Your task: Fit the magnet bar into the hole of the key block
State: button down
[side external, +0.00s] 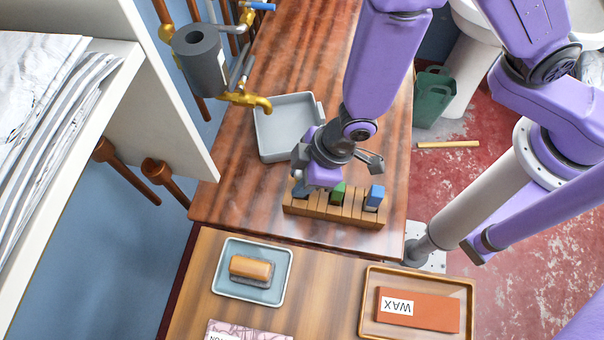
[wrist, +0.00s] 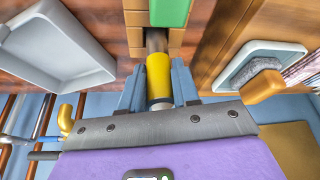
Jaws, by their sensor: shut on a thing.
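The key block (side external: 347,213) is a slotted wooden block on the dark wooden table, with a green piece (side external: 337,193) and a blue piece (side external: 375,197) standing in it. My gripper (side external: 302,191) is low at the block's left end. In the wrist view, the blue-grey fingers of my gripper (wrist: 159,85) are shut on a yellow cylinder, which looks like the magnet bar (wrist: 159,74). Its dark end points towards the wooden block (wrist: 135,20), by the green piece. I cannot tell whether the tip is in a hole. The bar is hidden in the side view.
A grey tray (side external: 259,134) lies behind the block, near a brass tap (side external: 247,101). In front are a blue-grey tray (side external: 226,283) with a wood-handled brush (side external: 250,267), and a wooden tray (side external: 364,325) with a WAX block (side external: 436,311). Table right of the block is narrow.

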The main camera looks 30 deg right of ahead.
jog(key=c, duration=0.8)
grip_release()
jog(key=shift+f, duration=0.1)
jog(key=shift+v, duration=3.85)
jog(key=shift+w, duration=0.1)
